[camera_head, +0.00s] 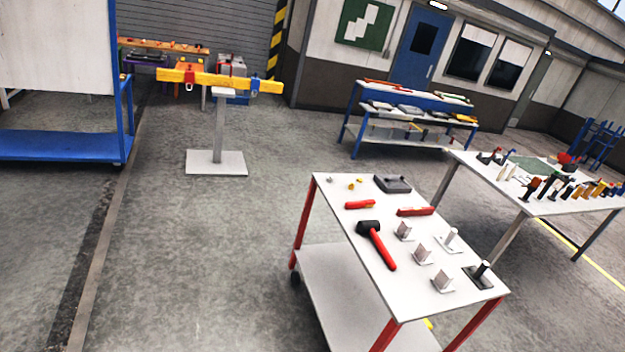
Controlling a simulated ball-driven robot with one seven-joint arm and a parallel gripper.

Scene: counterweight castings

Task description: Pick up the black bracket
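A black bracket-like piece (475,280) with a flat dark base and a short upright part sits near the right front corner of the white-topped cart (345,213). It is small here, so its exact shape is hard to tell. Several light grey brackets stand beside it, including one (441,280) just to its left and another (451,238) behind it. My gripper does not show in this view.
A red-handled black mallet (382,250), red tools and a dark grey case (392,183) share the cart top. A tool-covered table (545,208) stands right. A stand with a yellow beam (218,160) is behind left. Open floor (200,260) lies left.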

